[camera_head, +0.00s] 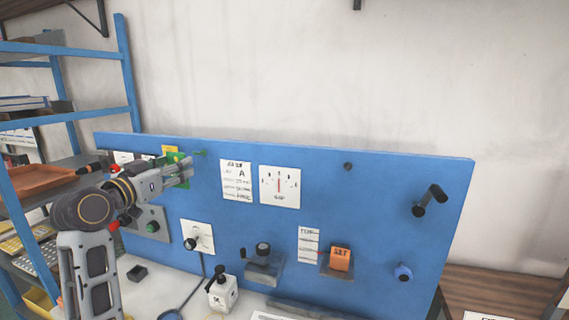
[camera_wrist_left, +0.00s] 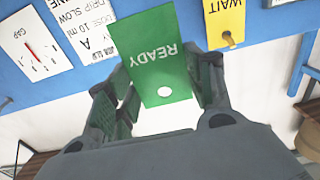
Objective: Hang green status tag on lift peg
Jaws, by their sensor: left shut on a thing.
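The green READY tag (camera_wrist_left: 155,52) is held in my left gripper (camera_wrist_left: 162,85), one finger on each side of it. It reads upside down in the wrist view, and its white hole (camera_wrist_left: 165,91) is at the end nearer the palm. In the head view my left gripper (camera_head: 185,172) is close to the upper left of the blue panel, with part of the green tag (camera_head: 176,158) showing behind it. A small green peg-like piece (camera_head: 201,153) sticks out beside it. I cannot tell which peg is the lift peg. My right gripper is not in view.
A yellow WAIT tag (camera_wrist_left: 223,18) hangs on a yellow peg (camera_wrist_left: 229,40) beside the green tag. The blue panel (camera_head: 390,205) also carries a gauge card (camera_head: 280,187), a black handle (camera_head: 430,200) and an orange SET block (camera_head: 340,259). A blue shelf rack (camera_head: 126,70) stands at left.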

